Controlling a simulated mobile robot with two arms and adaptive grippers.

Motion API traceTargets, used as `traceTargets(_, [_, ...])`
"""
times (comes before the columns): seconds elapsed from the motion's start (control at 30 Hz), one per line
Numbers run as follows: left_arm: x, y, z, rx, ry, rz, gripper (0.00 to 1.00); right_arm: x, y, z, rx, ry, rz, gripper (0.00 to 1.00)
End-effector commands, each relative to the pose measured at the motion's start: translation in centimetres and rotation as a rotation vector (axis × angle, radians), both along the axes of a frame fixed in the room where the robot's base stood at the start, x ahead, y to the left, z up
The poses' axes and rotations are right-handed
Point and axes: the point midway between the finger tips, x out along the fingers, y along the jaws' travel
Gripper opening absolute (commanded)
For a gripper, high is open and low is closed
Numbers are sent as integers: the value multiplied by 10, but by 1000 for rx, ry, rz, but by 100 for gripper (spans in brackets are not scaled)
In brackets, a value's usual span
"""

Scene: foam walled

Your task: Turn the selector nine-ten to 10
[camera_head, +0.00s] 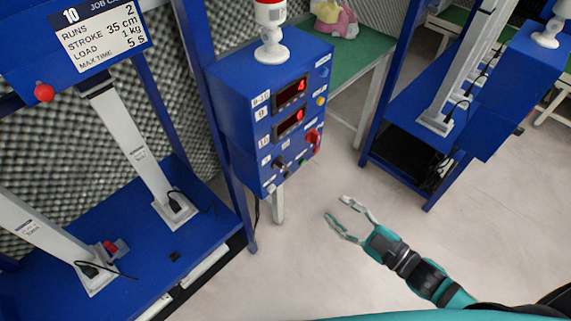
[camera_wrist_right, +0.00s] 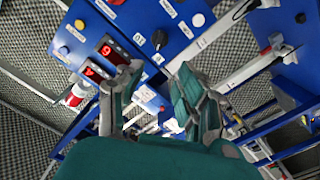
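The blue control box (camera_head: 240,120) stands in the middle of the head view. Its front has two red digit displays, the upper one (camera_head: 291,93) reading 4. Small white labels sit left of the displays; one seems to read 9-10. A dark knob (camera_head: 280,162) sits low on the front; I cannot tell whether it is the nine-ten selector or where it points. My right gripper (camera_head: 336,207) is open and empty, right of and apart from the box. In the wrist view, its fingers (camera_wrist_right: 155,78) are spread before the panel, with a black knob (camera_wrist_right: 159,40) beyond. My left gripper is not in view.
A job card (camera_head: 100,35) at the upper left shows 10. A red handle (camera_head: 313,138) sticks out at the box's right edge. A white-based lamp (camera_head: 271,45) stands on top. Blue rigs flank the box; the floor around my right gripper is clear.

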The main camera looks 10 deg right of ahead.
Motion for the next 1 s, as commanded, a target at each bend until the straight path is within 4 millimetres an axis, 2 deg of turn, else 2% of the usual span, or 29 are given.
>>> traceTargets(0.17, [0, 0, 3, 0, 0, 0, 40, 15, 12, 5, 2, -10, 4, 37])
traceTargets(0.73, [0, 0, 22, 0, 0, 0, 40, 110, 85, 4, 3, -7, 2, 37])
traceTargets(1.0, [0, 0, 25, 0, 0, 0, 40, 134, 104, 2, 0, -5, 1, 37])
